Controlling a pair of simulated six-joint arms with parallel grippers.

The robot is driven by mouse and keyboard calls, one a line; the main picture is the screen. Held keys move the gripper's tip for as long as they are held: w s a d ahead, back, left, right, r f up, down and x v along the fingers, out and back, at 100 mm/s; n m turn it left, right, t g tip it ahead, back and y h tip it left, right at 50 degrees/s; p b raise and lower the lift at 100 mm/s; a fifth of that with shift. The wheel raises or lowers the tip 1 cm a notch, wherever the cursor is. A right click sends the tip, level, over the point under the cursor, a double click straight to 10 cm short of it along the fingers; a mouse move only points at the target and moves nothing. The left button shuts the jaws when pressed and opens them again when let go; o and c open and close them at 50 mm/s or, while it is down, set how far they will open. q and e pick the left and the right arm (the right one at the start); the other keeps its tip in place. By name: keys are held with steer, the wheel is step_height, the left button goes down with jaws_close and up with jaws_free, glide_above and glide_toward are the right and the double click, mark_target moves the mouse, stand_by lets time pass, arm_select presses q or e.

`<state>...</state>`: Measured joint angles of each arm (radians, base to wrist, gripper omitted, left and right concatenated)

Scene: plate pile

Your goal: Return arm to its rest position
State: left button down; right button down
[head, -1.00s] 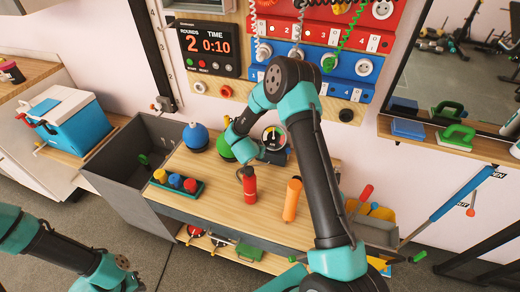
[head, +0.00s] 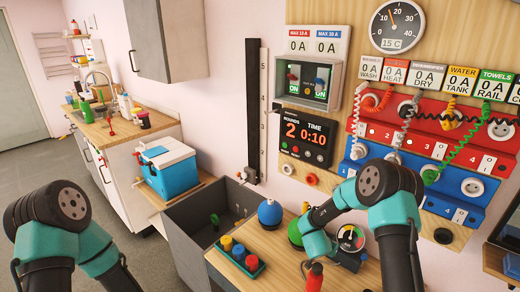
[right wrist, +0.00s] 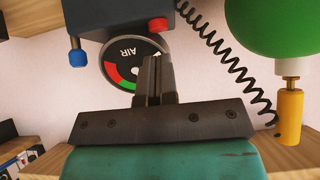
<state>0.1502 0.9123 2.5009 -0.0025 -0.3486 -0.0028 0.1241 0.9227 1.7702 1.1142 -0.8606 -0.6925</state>
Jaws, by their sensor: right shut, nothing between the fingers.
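My right arm comes in from the right in the head view and bends down at the elbow to the wooden bench (head: 290,281). In the right wrist view the fingers of this gripper (right wrist: 153,68) are together and empty, in front of the gauge (right wrist: 122,62). My left arm shows at the lower left of the head view as dark and teal links. Its gripper is outside the picture.
A blue ball-shaped object (head: 270,213), a green one (head: 295,233) and a rack of coloured knobs (head: 239,257) stand near the right gripper. A red bottle (head: 314,277) is in front. A grey bin (head: 197,222) is left. Sockets and coiled cords cover the wall.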

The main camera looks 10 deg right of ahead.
steer(key=w+d, duration=0.1)
steer(key=d, duration=0.1)
steer(key=w+d, duration=0.1)
steer(key=shift+w+d+r, duration=0.35)
steer(key=shift+r, duration=0.05)
steer(key=v, duration=0.8)
steer(key=shift+w+d, duration=0.1)
steer(key=shift+d, duration=0.05)
